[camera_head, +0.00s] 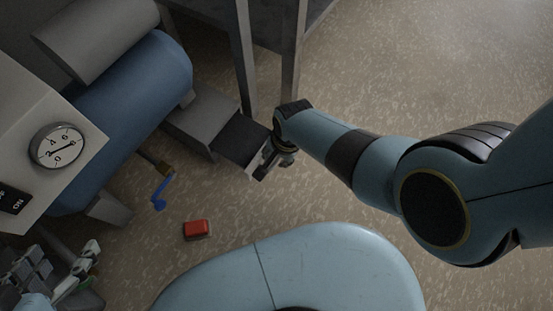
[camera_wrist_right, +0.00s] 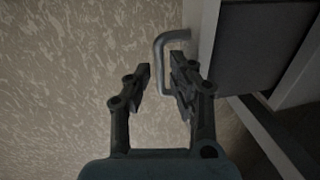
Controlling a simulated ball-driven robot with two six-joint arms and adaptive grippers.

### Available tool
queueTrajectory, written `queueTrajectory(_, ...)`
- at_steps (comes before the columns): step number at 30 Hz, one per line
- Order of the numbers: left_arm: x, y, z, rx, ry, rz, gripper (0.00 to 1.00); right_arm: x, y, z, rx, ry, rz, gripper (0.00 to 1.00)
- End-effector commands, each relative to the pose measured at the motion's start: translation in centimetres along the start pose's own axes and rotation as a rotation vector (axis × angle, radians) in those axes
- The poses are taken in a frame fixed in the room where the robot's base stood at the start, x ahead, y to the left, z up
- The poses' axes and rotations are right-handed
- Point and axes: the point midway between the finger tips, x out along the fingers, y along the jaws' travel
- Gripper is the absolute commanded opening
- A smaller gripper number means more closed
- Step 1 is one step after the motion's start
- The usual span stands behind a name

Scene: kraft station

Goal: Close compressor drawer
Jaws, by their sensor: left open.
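The compressor drawer (camera_head: 241,141) sticks out of its grey housing (camera_head: 205,112), open, with a dark interior and a light front panel. In the right wrist view its front (camera_wrist_right: 206,28) carries a bent metal handle (camera_wrist_right: 161,62). My right gripper (camera_wrist_right: 160,82) is open, with the handle's bar between its fingers; contact cannot be told. In the head view, the right gripper (camera_head: 276,158) is at the drawer front, mostly hidden by its own wrist. My left gripper (camera_head: 86,264) is open and empty at the lower left, away from the drawer.
The compressor's blue tank (camera_head: 135,95) and gauge (camera_head: 57,146) stand at the upper left. A blue-handled valve (camera_head: 160,190) projects below the tank. A red block (camera_head: 196,230) lies on the floor. Metal legs (camera_head: 243,55) stand behind the drawer. Floor right of it is clear.

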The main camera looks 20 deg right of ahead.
Motion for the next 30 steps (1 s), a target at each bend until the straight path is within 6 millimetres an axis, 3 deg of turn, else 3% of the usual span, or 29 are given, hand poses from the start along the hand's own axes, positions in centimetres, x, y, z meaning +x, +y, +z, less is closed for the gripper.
queueTrajectory(6,0.16,0.25,1.06,0.006,0.095,0.000,0.61,1.14,0.07,0.04,0.000,-0.001,0.001,0.21)
queueTrajectory(19,-0.01,0.32,0.99,0.007,0.133,0.000,0.61,1.23,-0.07,-0.03,0.000,0.001,-0.001,0.21)
queueTrajectory(24,0.00,0.32,0.99,0.007,0.133,0.000,0.61,1.23,-0.05,-0.02,0.000,0.001,-0.001,0.00)
queueTrajectory(30,0.00,0.32,1.00,0.008,0.132,0.000,0.61,1.24,-0.04,-0.01,0.000,0.000,-0.001,0.00)
